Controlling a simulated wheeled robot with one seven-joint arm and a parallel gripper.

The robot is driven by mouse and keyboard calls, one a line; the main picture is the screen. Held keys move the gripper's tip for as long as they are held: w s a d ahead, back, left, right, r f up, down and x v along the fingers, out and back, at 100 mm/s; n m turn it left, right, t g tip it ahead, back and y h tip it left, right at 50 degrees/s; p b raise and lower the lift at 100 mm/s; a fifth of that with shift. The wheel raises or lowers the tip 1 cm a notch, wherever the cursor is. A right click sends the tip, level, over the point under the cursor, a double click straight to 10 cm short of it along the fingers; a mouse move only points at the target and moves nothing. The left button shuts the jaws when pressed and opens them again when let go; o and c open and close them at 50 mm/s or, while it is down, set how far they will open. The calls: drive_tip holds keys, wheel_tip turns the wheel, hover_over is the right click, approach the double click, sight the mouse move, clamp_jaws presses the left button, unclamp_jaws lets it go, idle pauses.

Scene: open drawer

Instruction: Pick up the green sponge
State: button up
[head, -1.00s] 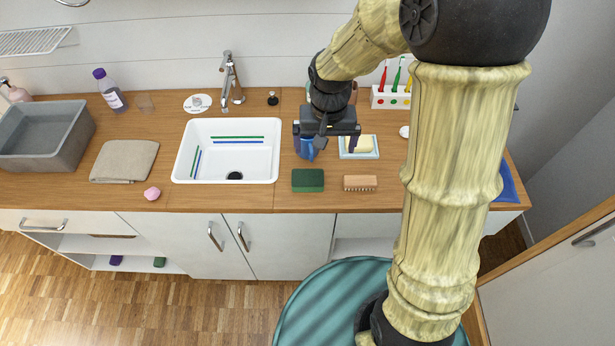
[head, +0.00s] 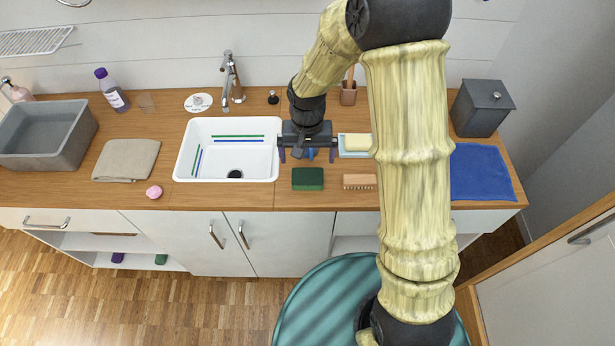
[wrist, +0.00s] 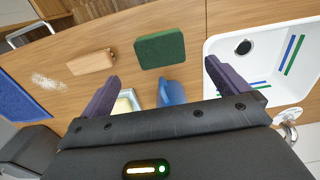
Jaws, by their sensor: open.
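The green sponge (head: 308,179) is a dark green block lying flat on the wooden counter, just right of the white sink. In the wrist view the green sponge (wrist: 160,49) lies beyond the fingertips, roughly in line with the gap between them. My gripper (head: 307,157) is open and empty, above the counter and behind the sponge in the head view. In the wrist view both dark fingers of my gripper (wrist: 161,70) are spread wide, apart from the sponge. A blue cup (wrist: 170,92) stands below the gap between the fingers, partly hidden by the gripper.
A wooden brush (head: 359,182) lies right of the sponge. A soap dish (head: 346,152) with yellow soap is behind it, partly hidden by my arm. The sink (head: 200,176) is at left. A pink piece (head: 154,192) and folded cloth (head: 103,160) lie farther left. Counter in front of the sponge is clear.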

sight(308, 175)
wheel_tip(308, 175, down, 6)
drive_tip(key=shift+r+p, duration=0.1)
drive_tip(key=shift+p, duration=0.2)
drive_tip(key=shift+s, duration=0.1)
drive_tip(key=shift+w+f+p, duration=0.25)
drive_tip(key=shift+f+p, duration=0.2)
drive_tip(key=shift+f, duration=0.9)
drive_tip(key=shift+w+f+p, duration=0.25)
drive_tip(key=shift+f+p, duration=0.15)
drive_tip(key=shift+f, duration=0.9)
drive_tip(key=shift+d, duration=0.1)
drive_tip(key=shift+s+r, duration=0.1)
drive_tip(key=c, duration=0.9)
